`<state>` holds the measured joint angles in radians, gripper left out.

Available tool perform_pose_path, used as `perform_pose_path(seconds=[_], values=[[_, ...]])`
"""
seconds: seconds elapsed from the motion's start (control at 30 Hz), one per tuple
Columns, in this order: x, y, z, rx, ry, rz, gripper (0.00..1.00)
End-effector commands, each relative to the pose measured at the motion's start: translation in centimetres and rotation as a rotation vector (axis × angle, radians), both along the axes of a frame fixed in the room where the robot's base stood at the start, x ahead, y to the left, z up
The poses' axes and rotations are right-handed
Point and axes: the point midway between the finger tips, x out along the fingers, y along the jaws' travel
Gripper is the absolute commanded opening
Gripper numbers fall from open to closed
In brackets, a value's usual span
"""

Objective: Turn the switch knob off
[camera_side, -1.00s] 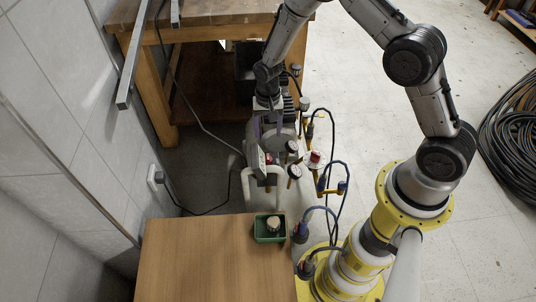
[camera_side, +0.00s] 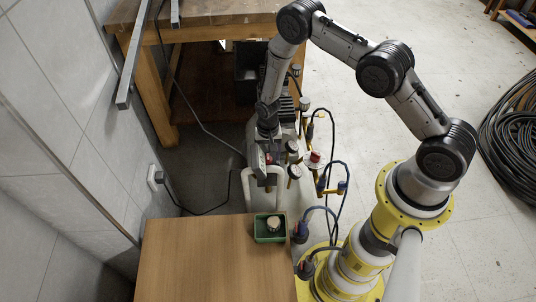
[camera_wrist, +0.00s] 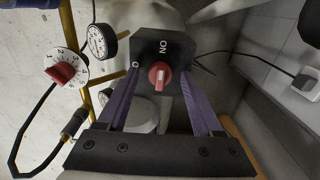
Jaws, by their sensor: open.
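My gripper (camera_wrist: 158,84) is open, with one purple finger on each side of the knob. Whether the fingers touch it I cannot tell. In the side view my gripper (camera_side: 262,163) is down at the pump unit, and the arm mostly hides the box; a bit of red shows there.
A white dial with another red knob (camera_wrist: 62,74) and a pressure gauge (camera_wrist: 102,41) are left of the switch. White pipes (camera_side: 247,185), cables and valves crowd the unit. A wooden table (camera_side: 190,255) holds a green tray (camera_side: 259,237). A coiled hose (camera_side: 515,130) lies at right.

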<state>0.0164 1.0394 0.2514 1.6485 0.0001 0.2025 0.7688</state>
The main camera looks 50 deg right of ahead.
Motion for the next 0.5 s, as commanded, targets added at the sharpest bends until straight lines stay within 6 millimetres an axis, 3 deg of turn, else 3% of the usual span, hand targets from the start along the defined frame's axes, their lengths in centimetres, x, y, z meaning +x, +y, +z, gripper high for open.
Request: perform_pose_path(seconds=[0.1, 0.4, 0.5], values=[[0.01, 0.00, 0.03, 0.000, 0.000, 0.000, 0.68], [0.01, 0.00, 0.05, 0.000, 0.000, 0.000, 0.14], [0.01, 0.00, 0.06, 0.000, 0.000, 0.000, 0.00]])
